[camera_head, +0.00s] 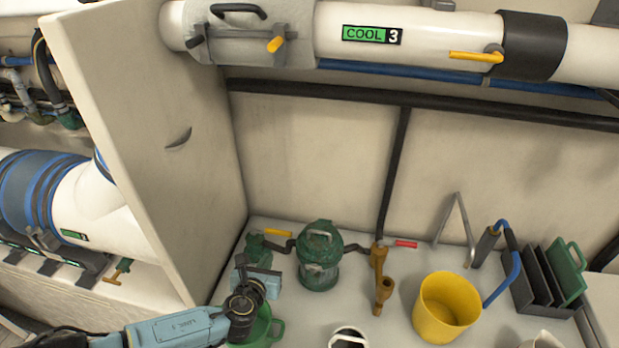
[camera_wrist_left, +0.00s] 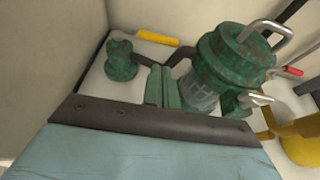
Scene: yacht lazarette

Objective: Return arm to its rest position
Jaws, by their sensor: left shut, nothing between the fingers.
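My left arm (camera_head: 175,330) comes in from the lower left in the head view, a blue-grey link with a dark wrist joint. My left gripper (camera_head: 258,272) is over the left part of the white counter, in front of the green strainer (camera_head: 319,258) and to its left. In the left wrist view my left gripper (camera_wrist_left: 163,87) is shut and empty, with the green strainer (camera_wrist_left: 225,65) just beyond and to the right. My right gripper is not in view.
A green valve with a yellow handle (camera_head: 278,232) stands behind the gripper. A green container (camera_head: 262,328) is partly hidden by my wrist. A yellow bucket (camera_head: 447,306) and a dark rack (camera_head: 540,285) stand right. A tall panel (camera_head: 150,130) rises on the left.

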